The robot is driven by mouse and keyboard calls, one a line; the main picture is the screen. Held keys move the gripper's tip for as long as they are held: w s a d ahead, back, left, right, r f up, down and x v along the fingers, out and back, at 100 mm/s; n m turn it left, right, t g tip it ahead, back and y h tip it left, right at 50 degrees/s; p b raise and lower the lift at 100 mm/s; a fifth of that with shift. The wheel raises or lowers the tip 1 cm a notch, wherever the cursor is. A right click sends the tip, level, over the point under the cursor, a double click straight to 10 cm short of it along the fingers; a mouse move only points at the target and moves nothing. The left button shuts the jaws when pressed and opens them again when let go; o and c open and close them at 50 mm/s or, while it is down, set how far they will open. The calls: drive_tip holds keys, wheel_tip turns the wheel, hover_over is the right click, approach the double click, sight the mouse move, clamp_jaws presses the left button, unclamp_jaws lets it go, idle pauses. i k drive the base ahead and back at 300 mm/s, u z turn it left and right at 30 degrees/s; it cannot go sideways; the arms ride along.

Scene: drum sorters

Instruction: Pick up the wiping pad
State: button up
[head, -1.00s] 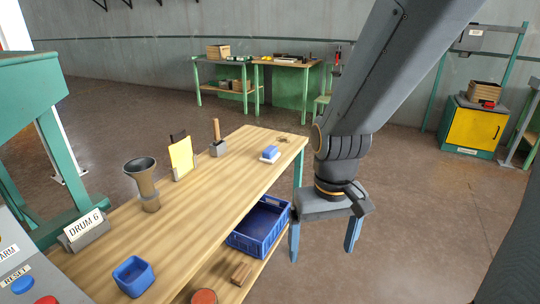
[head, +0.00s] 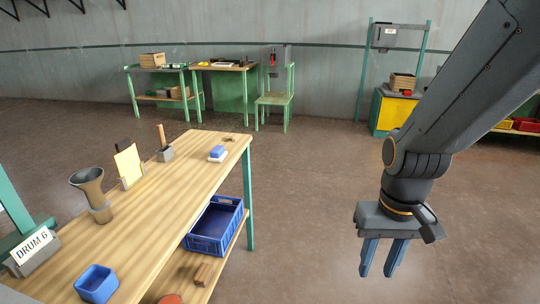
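My gripper (head: 378,274) hangs over the open floor to the right of the bench, well apart from the pad. Its two blue fingers point down with a gap between them and nothing in the gap.
On the bench stand a funnel-shaped cup (head: 90,185), a yellow card (head: 128,164), a wooden-handled tool in a grey block (head: 164,146), a small blue bin (head: 97,283) and a DRUM 6 sign (head: 32,247). A blue crate (head: 214,228) sits on the lower shelf.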

sight(217, 154)
drive_tip(key=z, duration=0.55)
drive_tip(key=i, duration=2)
drive_tip(key=u, duration=1.3)
drive_tip(key=i, duration=0.95)
drive_tip(key=u, duration=0.85)
